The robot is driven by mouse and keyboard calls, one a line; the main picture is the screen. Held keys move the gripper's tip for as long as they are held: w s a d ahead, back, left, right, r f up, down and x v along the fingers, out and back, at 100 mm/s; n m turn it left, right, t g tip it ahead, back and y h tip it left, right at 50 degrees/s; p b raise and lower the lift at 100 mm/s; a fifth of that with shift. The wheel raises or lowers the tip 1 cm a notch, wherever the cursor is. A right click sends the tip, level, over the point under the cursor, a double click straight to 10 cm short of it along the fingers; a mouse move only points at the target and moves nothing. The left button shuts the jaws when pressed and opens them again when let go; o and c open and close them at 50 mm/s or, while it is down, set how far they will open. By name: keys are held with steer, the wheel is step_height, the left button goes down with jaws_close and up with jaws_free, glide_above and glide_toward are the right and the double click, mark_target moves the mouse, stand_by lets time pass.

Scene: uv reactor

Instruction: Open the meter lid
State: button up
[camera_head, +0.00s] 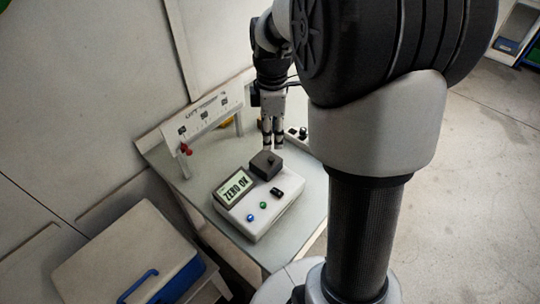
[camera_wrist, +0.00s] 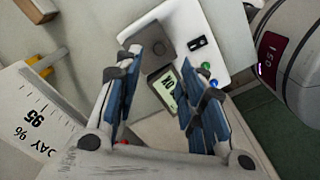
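The meter (camera_head: 238,216) is a white box on the bench. Its display reads "ZERO OK", with a blue button, a green button and a black switch beside it. The meter lid (camera_head: 265,164) is a dark grey block with a small knob on top, sitting down on the meter's back part. My gripper (camera_head: 272,146) points down just above the lid and looks apart from it. In the wrist view the grey lid (camera_wrist: 152,37) shows beyond the fingertips, and my gripper (camera_wrist: 166,50) has its fingers apart with nothing between them.
The bench (camera_head: 312,205) has a white rack (camera_head: 209,116) with a red clip along its back left. A white box with switches (camera_head: 297,134) stands behind the meter.

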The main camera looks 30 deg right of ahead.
mark_target(271, 158)
step_height(271, 158, down, 9)
steer(key=shift+r+b, duration=0.1)
steer(key=shift+b, duration=1)
steer(key=shift+c, duration=0.4)
jaws_close()
